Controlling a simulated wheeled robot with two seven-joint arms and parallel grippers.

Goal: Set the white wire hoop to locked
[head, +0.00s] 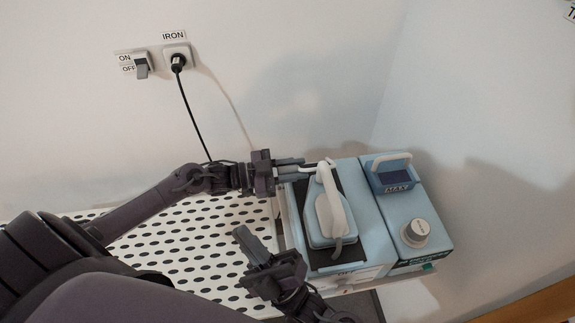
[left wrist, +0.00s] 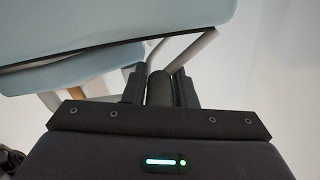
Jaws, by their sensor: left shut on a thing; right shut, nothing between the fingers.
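The white wire hoop (head: 289,160) shows only in part beside the far left corner of the light blue iron station (head: 366,207). My left gripper (head: 301,169) is shut on it, reaching in from the left. In the left wrist view, two bars of the hoop (left wrist: 193,50) run up from between the fingers (left wrist: 159,88) to the station's edge; the gripped part is hidden. The white and blue iron (head: 331,215) sits on the station's dark plate (head: 321,262). My right gripper (head: 241,234) is shut and empty above the perforated board, left of the station.
A blue cartridge with a handle (head: 392,177) and a grey-white knob (head: 415,233) are on the station's right side. The perforated white board (head: 190,245) lies to the left. On the wall are an ON/OFF switch (head: 141,66) and the plugged-in IRON socket (head: 178,57), its black cord hanging down.

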